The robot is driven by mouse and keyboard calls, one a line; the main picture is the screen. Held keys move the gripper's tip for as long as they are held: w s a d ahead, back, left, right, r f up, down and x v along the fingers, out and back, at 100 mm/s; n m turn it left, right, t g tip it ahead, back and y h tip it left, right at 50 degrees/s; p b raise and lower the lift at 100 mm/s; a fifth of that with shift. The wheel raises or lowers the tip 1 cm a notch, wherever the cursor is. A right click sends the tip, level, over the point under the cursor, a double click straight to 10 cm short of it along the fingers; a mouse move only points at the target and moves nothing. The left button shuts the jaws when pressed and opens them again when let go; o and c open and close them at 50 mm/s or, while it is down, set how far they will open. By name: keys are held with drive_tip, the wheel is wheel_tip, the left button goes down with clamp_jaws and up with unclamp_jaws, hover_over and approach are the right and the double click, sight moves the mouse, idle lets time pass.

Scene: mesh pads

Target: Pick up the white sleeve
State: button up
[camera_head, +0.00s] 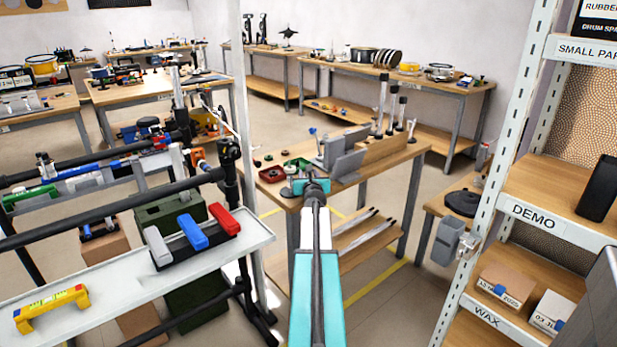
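A whitish sleeve-like piece (158,247) lies in a row beside a blue one (193,232) and a red one (222,219). They rest on a black base on the pale grey tray shelf at the left, and the whitish one is the leftmost. My teal and white arm reaches up from the bottom middle. Its far end, my gripper (314,187), is to the right of the row and clear of it, in front of the wooden bench. The fingers are too small to make out.
A yellow piece (51,308) lies on the tray shelf (115,280) at the near left. Black rails and a pale upright post (246,130) stand around the shelf. A wooden bench (380,165) is beyond my arm. A labelled shelving rack (500,200) stands at the right.

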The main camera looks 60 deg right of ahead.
clamp_jaws()
drive_tip(key=shift+r, duration=0.15)
idle(0.4)
drive_tip(key=shift+r+p, duration=0.15)
drive_tip(key=shift+p, duration=0.15)
drive_tip(key=shift+s, duration=0.1)
drive_tip(key=s+a+b, duration=0.1)
drive_tip(key=s+a, duration=0.1)
drive_tip(key=s, duration=0.6)
drive_tip(key=s+a+b, duration=0.2)
drive_tip(key=s+a, duration=0.1)
drive_tip(key=s, duration=0.6)
drive_tip(key=shift+a, duration=0.35)
